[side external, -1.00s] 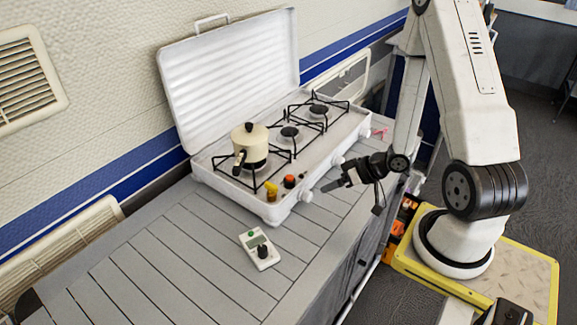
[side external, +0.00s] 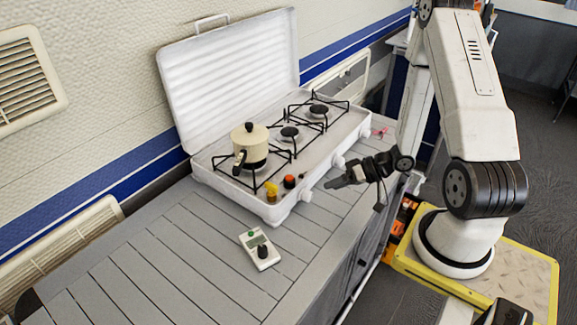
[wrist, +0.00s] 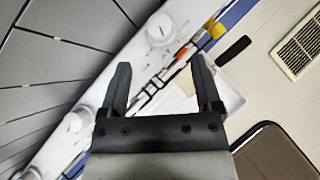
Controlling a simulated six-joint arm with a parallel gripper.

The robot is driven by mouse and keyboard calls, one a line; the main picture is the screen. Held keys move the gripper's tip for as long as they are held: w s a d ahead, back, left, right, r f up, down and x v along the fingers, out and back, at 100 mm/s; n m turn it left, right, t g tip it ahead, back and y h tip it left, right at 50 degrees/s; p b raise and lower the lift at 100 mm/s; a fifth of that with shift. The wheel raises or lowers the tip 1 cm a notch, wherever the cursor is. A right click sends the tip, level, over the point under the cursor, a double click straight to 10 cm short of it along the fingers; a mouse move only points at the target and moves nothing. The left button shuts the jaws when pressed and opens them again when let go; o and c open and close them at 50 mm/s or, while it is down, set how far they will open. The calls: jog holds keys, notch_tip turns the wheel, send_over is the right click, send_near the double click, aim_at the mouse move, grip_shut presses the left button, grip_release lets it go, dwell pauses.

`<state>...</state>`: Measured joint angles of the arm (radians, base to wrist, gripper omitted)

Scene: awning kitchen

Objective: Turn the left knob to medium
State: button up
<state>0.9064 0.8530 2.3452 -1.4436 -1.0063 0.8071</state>
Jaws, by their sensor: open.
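The white camp stove (side external: 235,196) stands on the grey slatted counter with its lid up. The left knob (side external: 306,195) is a round white dial on its front face; it also shows near the top of the wrist view (wrist: 160,28). A second white knob (side external: 338,161) is further right along the front; it shows at lower left in the wrist view (wrist: 76,120). My gripper (side external: 331,185) is open and empty, in front of the stove, close to the left knob but apart from it. In the wrist view my two fingers (wrist: 160,75) are spread. The left knob's exact setting is too small to tell.
A cream pot (side external: 250,142) sits on the left burner. A yellow bottle (side external: 271,191) and an orange-red item (side external: 289,181) stand at the stove's front left. A white device with a black knob (side external: 260,249) lies on the counter. The counter's left part is clear.

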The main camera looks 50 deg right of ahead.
aim_at(311, 194)
jog(key=shift+x, duration=3.85)
jog(key=c, duration=1.1)
jog(key=shift+h, duration=0.4)
jog(key=shift+a+r+n+g+h, duration=0.1)
jog(key=shift+n+g+h, duration=0.05)
jog(key=shift+n+h, duration=0.35)
jog(key=shift+a+r+n+g+h, duration=0.15)
jog(key=shift+n+h, duration=0.25)
jog(key=shift+h, duration=0.2)
jog(key=shift+f+n+h, duration=0.1)
jog(key=shift+n+h, duration=0.7)
jog(key=shift+h, duration=0.7)
